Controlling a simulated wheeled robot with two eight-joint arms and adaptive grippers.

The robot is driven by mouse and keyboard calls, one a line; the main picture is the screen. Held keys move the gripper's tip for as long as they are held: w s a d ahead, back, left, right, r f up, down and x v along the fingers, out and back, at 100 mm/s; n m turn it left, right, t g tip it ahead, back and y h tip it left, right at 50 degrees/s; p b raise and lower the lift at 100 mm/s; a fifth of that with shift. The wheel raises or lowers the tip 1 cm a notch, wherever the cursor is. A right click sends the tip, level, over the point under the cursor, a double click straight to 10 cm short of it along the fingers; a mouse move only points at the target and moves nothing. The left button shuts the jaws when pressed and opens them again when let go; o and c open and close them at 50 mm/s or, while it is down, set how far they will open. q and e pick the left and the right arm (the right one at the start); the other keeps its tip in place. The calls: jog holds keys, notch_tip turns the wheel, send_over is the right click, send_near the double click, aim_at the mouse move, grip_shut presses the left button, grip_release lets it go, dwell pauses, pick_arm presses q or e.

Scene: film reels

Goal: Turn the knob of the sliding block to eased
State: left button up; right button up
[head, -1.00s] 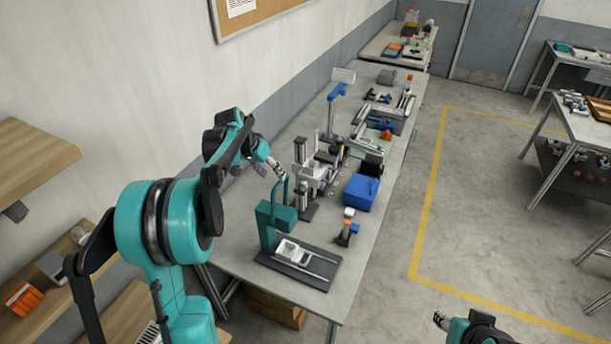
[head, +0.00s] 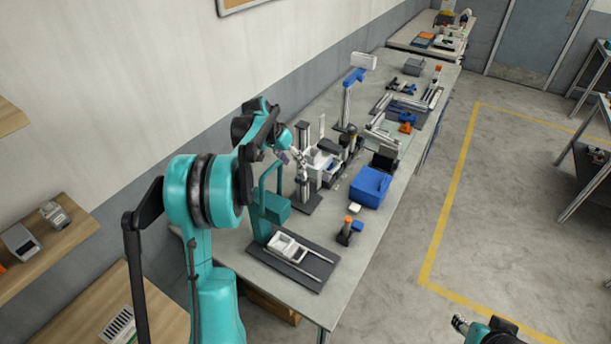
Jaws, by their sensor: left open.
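No knob can be made out at this size, and I cannot tell for sure which part is the sliding block. A white tray-like block (head: 287,246) sits on two rails over a dark base plate (head: 305,272) at the table's near end. A grey column stand (head: 303,170) stands farther along the table. My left gripper (head: 297,156) is open beside the upper part of this stand; whether it touches is too small to tell. My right gripper (head: 460,323) is low at the bottom right, away from the table, and its fingers are too small to read.
A teal press-like frame (head: 274,208) stands between my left arm and the white block. A blue box (head: 370,186) and a small orange-topped holder (head: 346,232) are to the right. More equipment covers the table's far part.

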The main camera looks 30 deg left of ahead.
aim_at(300, 172)
pick_arm(q)
jog(key=x, duration=0.7)
jog(key=shift+f, duration=0.15)
jog(key=shift+s, duration=0.1)
grip_shut()
